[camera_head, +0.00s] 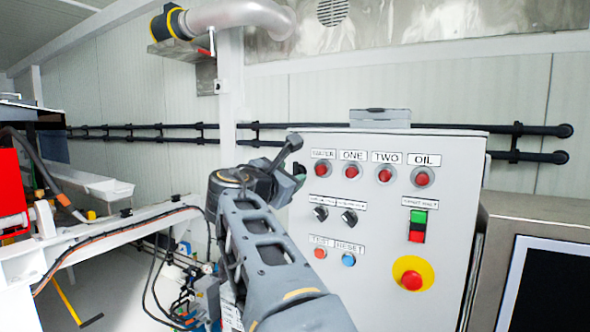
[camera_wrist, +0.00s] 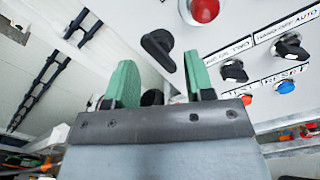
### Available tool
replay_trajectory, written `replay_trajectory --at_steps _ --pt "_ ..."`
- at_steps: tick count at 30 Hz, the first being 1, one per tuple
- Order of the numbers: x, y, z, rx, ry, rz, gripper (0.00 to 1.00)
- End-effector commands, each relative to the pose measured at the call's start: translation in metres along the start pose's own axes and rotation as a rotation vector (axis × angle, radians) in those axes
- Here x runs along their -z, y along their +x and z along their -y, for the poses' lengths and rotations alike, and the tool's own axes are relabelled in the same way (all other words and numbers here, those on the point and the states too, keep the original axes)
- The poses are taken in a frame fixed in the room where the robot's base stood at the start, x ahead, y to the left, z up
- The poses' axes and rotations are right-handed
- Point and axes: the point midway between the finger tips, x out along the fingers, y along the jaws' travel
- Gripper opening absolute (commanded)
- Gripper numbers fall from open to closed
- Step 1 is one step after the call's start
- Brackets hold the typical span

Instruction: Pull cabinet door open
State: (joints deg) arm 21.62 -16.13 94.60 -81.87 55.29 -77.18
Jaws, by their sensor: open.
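The cabinet is a light grey box with a front door (camera_head: 372,285) carrying labelled buttons; the door looks shut. In the wrist view the door face (camera_wrist: 225,20) fills the upper right. A black door handle (camera_wrist: 158,48) shows near the door's left edge, just beyond my fingertips. A second dark round part (camera_wrist: 152,97) lies between the fingers and is partly hidden. My gripper (camera_wrist: 160,78) has its green fingers apart, with the handle roughly between their lines. In the head view my gripper (camera_head: 290,178) is at the door's left edge, and my arm hides part of that edge.
The door bears several red buttons (camera_head: 384,175), black knobs (camera_head: 349,217) and a yellow-ringed stop button (camera_head: 412,279). A screen (camera_head: 548,285) stands to the right. A white frame with hoses (camera_head: 115,238) lies left. Black rails (camera_head: 160,130) run along the wall behind.

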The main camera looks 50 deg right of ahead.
Motion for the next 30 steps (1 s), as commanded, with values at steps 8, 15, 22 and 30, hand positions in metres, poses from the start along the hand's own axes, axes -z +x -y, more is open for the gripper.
replay_trajectory --at_steps 8,15,22,30 --pt "-0.001 0.026 0.000 0.001 0.000 0.001 0.49" --pt "0.000 0.031 0.000 -0.001 0.001 0.000 0.49" --pt "0.000 0.030 0.000 -0.001 0.001 0.000 0.43" --pt "0.000 0.030 0.000 -0.001 0.001 0.000 0.17"
